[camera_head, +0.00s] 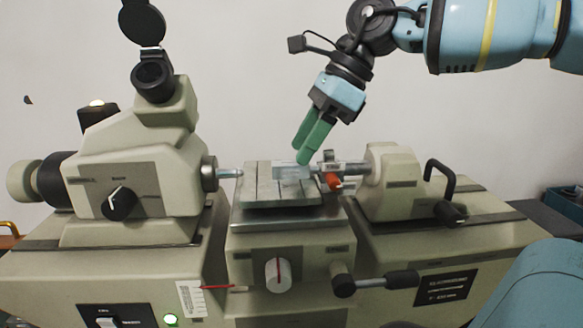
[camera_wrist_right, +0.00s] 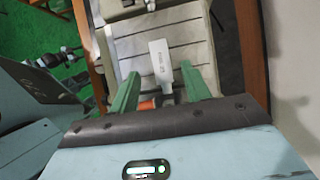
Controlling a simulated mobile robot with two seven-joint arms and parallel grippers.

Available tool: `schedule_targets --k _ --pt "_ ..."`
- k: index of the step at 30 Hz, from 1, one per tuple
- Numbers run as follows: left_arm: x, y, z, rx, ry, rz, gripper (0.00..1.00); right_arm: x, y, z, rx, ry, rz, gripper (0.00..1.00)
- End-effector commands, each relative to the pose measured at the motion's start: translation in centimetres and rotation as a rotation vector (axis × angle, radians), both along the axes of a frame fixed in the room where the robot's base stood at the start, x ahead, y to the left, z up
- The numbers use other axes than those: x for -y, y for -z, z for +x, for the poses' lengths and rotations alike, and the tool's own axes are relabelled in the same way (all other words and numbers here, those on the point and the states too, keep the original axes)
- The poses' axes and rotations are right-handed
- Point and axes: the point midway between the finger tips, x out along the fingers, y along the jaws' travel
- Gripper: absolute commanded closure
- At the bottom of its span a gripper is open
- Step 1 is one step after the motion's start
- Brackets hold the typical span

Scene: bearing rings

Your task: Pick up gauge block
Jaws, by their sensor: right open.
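The gauge block (camera_head: 288,172) is a small pale grey bar lying on the slotted worktable (camera_head: 255,203) of the machine. In the right wrist view it is a whitish bar with dark print (camera_wrist_right: 159,62), lying lengthwise between my right gripper's fingertips. My right gripper (camera_head: 303,153) has green fingers and points down, tilted, at the block's right part. In the wrist view its fingers (camera_wrist_right: 160,72) are spread, with a gap on both sides of the block. Whether a finger touches the block cannot be told. My left gripper is not in view.
The left spindle (camera_head: 228,173) and the right tailstock (camera_head: 385,180) flank the worktable. A red-orange part (camera_head: 333,182) sits close to the fingers, right of the block; orange also shows between the fingers in the wrist view (camera_wrist_right: 148,104). A handle (camera_head: 375,283) sticks out at the front.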

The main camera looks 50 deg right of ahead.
Motion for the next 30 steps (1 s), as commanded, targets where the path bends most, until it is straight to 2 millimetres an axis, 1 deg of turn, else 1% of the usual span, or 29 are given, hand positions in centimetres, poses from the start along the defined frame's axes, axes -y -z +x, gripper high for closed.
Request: schedule_targets --k 1,3,6,9,15,17,26,27,30 --pt "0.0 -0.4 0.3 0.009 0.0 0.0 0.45 -0.1 0.7 0.1 -0.003 -0.001 -0.001 0.53" --pt "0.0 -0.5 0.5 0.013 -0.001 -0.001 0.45 -0.4 1.5 0.5 -0.002 -0.002 -0.002 0.53" --pt "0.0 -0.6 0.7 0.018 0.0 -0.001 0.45 -0.8 2.5 0.8 -0.002 -0.002 -0.003 0.53" --pt "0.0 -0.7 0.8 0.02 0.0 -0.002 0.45 -1.0 2.8 1.0 0.001 -0.001 -0.002 0.53" --pt "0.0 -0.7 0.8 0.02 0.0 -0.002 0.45 -1.0 2.9 1.0 0.0 -0.002 -0.001 0.53" --pt "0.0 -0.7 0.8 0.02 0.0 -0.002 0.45 -1.0 2.8 1.0 0.0 -0.002 -0.001 0.59" --pt "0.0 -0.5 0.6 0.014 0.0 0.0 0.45 -1.0 2.8 1.0 0.001 -0.002 -0.001 0.98" --pt "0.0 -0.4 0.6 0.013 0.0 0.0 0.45 -1.0 2.8 1.0 0.001 -0.002 -0.001 1.0" --pt "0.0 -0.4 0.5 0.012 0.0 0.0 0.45 -1.0 2.8 1.0 0.002 -0.001 0.0 1.0"
